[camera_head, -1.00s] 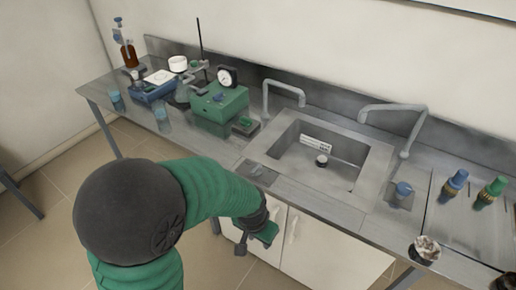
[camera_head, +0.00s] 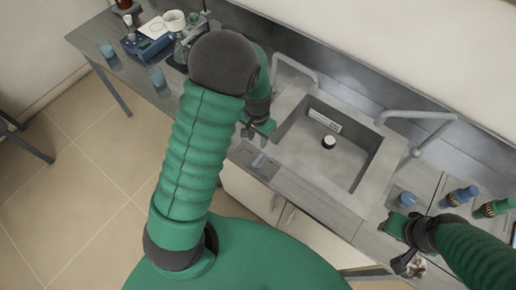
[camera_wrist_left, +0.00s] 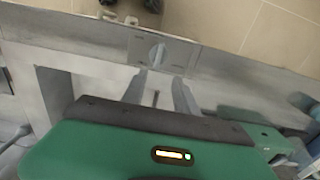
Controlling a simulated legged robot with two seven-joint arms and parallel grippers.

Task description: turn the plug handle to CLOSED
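The plug handle, a small pale round knob with a raised grip bar, sits on a grey plate on the counter in the left wrist view (camera_wrist_left: 156,53). Its plate lies at the sink's front left corner in the head view (camera_head: 258,161). Marks on the plate are too small to read. My left gripper (camera_wrist_left: 160,90) is open and empty, its two fingers pointing towards the knob, one on each side of its line, apart from it. In the head view my left gripper (camera_head: 256,129) hangs just behind the plate. The sink (camera_head: 310,178) holds a dark plug with a white top (camera_head: 328,142).
My right gripper (camera_head: 398,245) is over the counter's front edge at the right; its fingers are unclear. A blue knob (camera_head: 406,199), blue and green fittings (camera_head: 462,195) and a grey tap (camera_head: 418,135) are near. A white label (camera_head: 325,121) is inside the sink.

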